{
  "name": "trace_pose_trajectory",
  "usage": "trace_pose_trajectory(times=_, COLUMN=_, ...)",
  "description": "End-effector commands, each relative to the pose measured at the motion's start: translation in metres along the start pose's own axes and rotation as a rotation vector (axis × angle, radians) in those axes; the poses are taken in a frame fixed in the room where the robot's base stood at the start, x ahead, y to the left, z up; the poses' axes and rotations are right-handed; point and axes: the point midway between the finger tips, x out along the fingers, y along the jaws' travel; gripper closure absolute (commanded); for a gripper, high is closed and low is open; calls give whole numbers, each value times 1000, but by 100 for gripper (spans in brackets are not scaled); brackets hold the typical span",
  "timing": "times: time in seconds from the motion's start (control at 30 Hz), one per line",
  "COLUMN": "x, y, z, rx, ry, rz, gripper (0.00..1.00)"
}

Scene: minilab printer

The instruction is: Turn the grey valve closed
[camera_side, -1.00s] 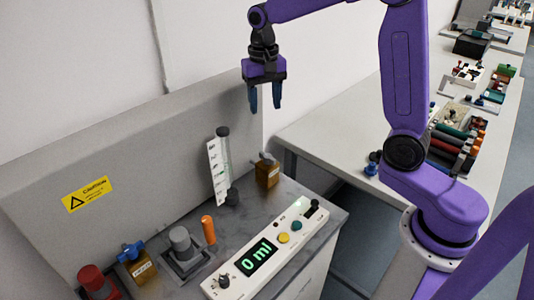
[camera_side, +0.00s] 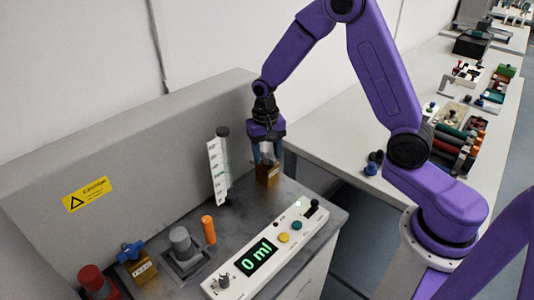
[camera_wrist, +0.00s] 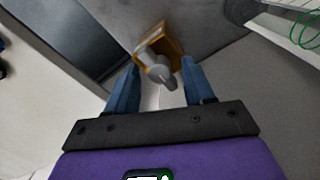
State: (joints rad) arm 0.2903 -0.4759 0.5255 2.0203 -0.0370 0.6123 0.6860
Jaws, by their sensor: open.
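The grey valve (camera_wrist: 158,69) shows in the wrist view, a grey handle on an orange-brown block (camera_wrist: 172,38). In the side view the block (camera_side: 267,176) stands at the back right of the bench unit, and my fingers largely hide the handle. My gripper (camera_side: 266,156) points down just above the block. In the wrist view my gripper (camera_wrist: 162,72) has its two blue fingers apart, with the grey handle between or just ahead of their tips. I cannot tell whether a finger touches it.
A graduated tube (camera_side: 219,166) stands just left of the block. A blue valve (camera_side: 132,250), a red knob (camera_side: 91,277), a grey knob (camera_side: 181,242) and an orange cylinder (camera_side: 208,230) are further left.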

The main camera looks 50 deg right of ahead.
Motion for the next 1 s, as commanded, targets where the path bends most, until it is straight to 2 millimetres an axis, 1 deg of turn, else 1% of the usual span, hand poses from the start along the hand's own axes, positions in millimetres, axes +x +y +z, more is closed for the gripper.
trace_pose_trajectory(times=0.1, x=6, y=0, z=0, rx=0, ry=-1, rz=1, gripper=47)
trace_pose_trajectory(times=0.37, x=6, y=0, z=0, rx=-1, ry=0, rz=0, gripper=47)
trace_pose_trajectory(times=0.4, x=6, y=0, z=0, rx=-1, ry=0, rz=0, gripper=54)
trace_pose_trajectory(times=0.47, x=6, y=0, z=0, rx=-1, ry=0, rz=0, gripper=73)
trace_pose_trajectory(times=0.5, x=6, y=0, z=0, rx=-1, ry=0, rz=0, gripper=86)
trace_pose_trajectory(times=0.53, x=6, y=0, z=0, rx=-1, ry=0, rz=0, gripper=96)
trace_pose_trajectory(times=0.57, x=6, y=0, z=0, rx=-1, ry=0, rz=0, gripper=100)
trace_pose_trajectory(times=0.83, x=6, y=0, z=0, rx=-17, ry=0, rz=0, gripper=100)
trace_pose_trajectory(times=1.0, x=6, y=0, z=0, rx=-78, ry=2, rz=1, gripper=100)
